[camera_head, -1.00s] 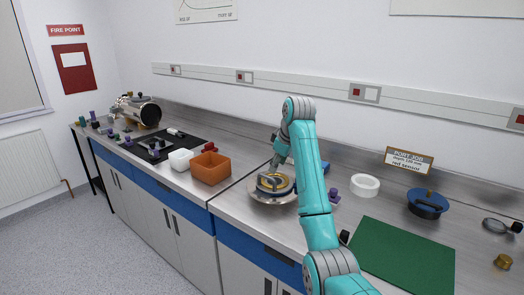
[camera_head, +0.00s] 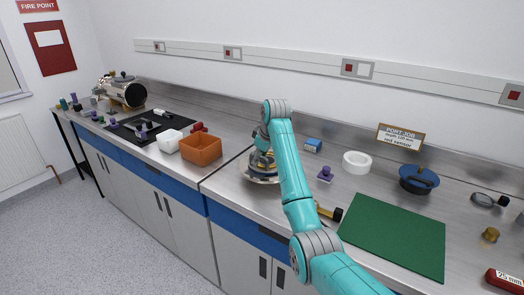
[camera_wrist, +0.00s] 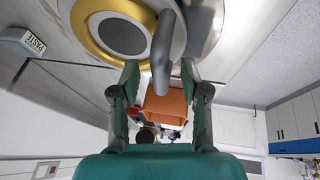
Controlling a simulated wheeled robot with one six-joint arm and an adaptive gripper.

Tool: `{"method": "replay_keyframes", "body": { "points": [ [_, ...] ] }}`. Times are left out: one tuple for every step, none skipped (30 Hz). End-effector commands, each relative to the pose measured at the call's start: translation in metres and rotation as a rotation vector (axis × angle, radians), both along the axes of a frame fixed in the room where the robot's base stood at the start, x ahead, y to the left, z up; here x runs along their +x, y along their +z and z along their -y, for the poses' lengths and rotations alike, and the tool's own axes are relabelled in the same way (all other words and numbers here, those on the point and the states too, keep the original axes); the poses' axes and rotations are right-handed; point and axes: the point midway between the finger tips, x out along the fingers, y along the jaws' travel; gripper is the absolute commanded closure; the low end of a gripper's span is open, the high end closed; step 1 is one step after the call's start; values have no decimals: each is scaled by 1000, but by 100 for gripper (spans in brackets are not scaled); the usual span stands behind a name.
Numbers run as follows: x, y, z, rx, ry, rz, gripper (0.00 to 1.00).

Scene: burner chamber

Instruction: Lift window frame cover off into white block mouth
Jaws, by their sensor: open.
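A round metal fixture (camera_head: 256,178) stands on the steel bench, partly hidden behind my arm. In the wrist view it shows a gold ring (camera_wrist: 88,38) around a dark round pane (camera_wrist: 122,35), with a curved grey handle (camera_wrist: 163,55) across its right part. I take the gold-ringed piece as the window frame cover; it sits on the fixture. My gripper (camera_wrist: 164,75) is open, its fingers on either side of the handle's near end. Contact cannot be told. A white ring (camera_head: 357,162) with an open middle lies right of the fixture, but I cannot tell whether it is the white block.
Left of the fixture are an orange bin (camera_head: 201,150) and a white tub (camera_head: 170,141). On the right are a purple knobbed piece (camera_head: 325,174), a blue lidded pot (camera_head: 418,180) and a green mat (camera_head: 393,235). A blue box (camera_head: 312,146) lies behind my arm.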

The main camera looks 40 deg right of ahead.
Motion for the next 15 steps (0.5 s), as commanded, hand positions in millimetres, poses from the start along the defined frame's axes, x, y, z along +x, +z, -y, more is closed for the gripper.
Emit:
{"method": "replay_keyframes", "body": {
  "points": [
    [1, -3, 0, 0, 0, 0, 54],
    [2, -4, 0, 0, 0, 0, 54],
    [3, -6, 0, 0, 0, 0, 54],
    [3, -6, 0, 0, 0, 0, 54],
    [3, -7, 0, 0, 0, 0, 54],
    [3, -7, 0, 0, 0, 0, 54],
    [3, -7, 0, 0, 0, 0, 54],
    [3, -7, 0, 0, 0, 0, 54],
    [3, -7, 0, 0, 0, 0, 54],
    [3, -7, 0, 0, 0, 0, 54],
    [3, -7, 0, 0, 0, 0, 54],
    [3, -7, 0, 0, 0, 0, 54],
    [3, -7, 0, 0, 0, 0, 60],
    [3, -7, 0, 0, 0, 0, 67],
    [3, -7, 0, 0, 0, 0, 77]
  ]
}}
